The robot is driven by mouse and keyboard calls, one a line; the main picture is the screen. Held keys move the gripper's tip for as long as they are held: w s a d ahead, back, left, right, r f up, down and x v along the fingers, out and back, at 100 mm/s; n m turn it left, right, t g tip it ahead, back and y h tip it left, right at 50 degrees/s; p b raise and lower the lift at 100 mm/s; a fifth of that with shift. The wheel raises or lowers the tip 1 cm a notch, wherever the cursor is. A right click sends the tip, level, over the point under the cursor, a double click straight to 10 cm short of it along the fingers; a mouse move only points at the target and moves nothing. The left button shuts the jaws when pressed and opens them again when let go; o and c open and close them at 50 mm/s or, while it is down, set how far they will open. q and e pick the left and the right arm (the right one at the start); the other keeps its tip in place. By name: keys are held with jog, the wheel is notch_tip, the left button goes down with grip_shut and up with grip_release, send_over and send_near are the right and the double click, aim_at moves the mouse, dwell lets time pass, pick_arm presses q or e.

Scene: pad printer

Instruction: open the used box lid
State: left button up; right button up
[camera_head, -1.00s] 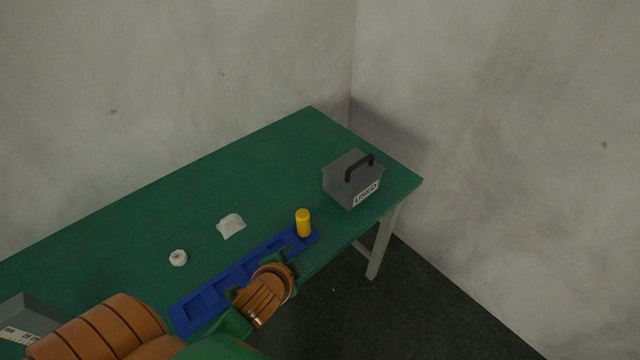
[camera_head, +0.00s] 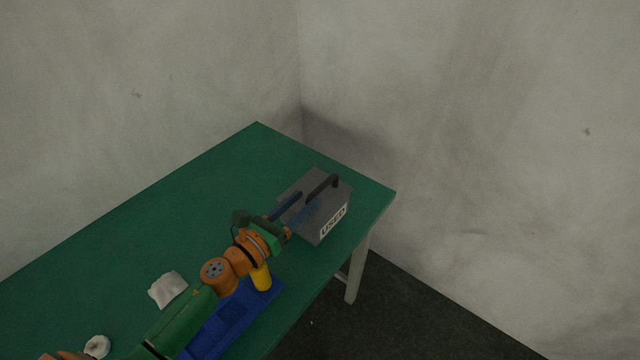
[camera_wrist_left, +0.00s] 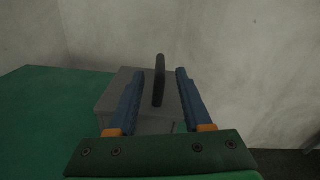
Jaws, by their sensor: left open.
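The used box (camera_head: 322,228) is a grey box with a white "USED" label, near the far right corner of the green table. A black handle (camera_head: 322,186) stands up from its lid. The lid looks shut. My left gripper (camera_head: 305,203) is open at the box, its two blue fingers reaching over the lid. In the left wrist view, the handle (camera_wrist_left: 159,80) stands between the open fingers of my left gripper (camera_wrist_left: 159,80), apart from both as far as I can see. The fingers and palm hide part of the box (camera_wrist_left: 113,98). My right gripper is not in view.
A blue tray (camera_head: 232,318) lies along the front table edge, with a yellow cylinder (camera_head: 261,277) at its far end, partly behind my arm. A white cloth-like piece (camera_head: 168,289) and a white ring (camera_head: 97,346) lie on the green table (camera_head: 130,250). Walls stand close behind the box.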

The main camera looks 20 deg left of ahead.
aim_at(314, 195)
pick_arm(q)
jog(key=shift+f+b, duration=0.3)
jog(key=shift+f, duration=0.3)
jog(key=shift+w+d+r, duration=0.15)
jog(key=x, duration=0.6)
jog(key=shift+w+d, duration=0.15)
jog(key=shift+w, duration=0.25)
grip_shut()
dwell(0.5)
